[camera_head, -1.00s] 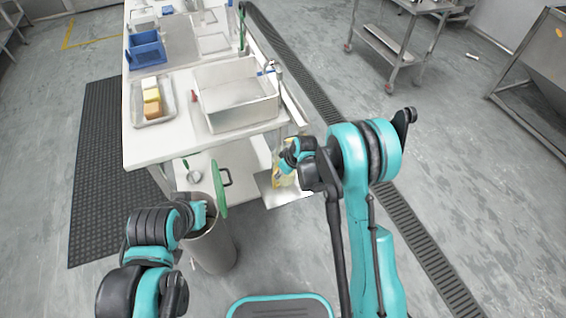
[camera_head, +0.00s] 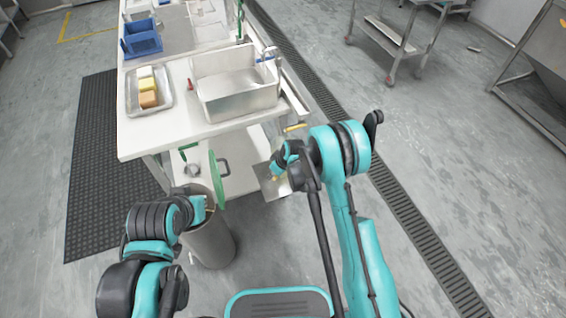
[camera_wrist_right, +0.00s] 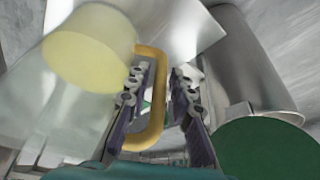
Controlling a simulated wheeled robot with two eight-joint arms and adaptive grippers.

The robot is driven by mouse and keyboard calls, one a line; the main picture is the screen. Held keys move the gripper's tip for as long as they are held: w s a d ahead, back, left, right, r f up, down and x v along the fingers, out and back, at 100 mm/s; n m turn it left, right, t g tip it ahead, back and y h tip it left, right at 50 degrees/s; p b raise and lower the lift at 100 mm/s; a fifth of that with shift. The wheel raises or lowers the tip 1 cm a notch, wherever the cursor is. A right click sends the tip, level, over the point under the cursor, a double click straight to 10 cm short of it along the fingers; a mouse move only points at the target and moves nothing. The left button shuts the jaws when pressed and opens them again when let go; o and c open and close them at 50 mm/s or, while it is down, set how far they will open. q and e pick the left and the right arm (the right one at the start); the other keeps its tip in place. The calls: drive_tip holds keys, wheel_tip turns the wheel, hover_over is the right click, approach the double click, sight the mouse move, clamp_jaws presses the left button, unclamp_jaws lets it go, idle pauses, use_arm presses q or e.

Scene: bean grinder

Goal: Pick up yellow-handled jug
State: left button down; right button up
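The yellow-handled jug (camera_wrist_right: 92,48) fills the left of the right wrist view, pale and translucent with a light yellow round face. Its yellow handle (camera_wrist_right: 157,105) passes between the fingers of my right gripper (camera_wrist_right: 165,95). In the head view my right gripper (camera_head: 280,162) is beside the table's near right corner, and the jug is mostly hidden there. My left gripper (camera_head: 203,207) is at the green disc; its fingers are hidden.
A grey bin (camera_head: 208,242) stands below the upright green disc (camera_head: 217,180). The white table (camera_head: 185,135) holds a metal basin (camera_head: 235,100), a tray of blocks (camera_head: 130,100) and a blue container (camera_head: 142,40). Floor to the right is clear around the drain grating (camera_head: 410,215).

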clamp_jaws()
drive_tip(key=shift+r, duration=0.25)
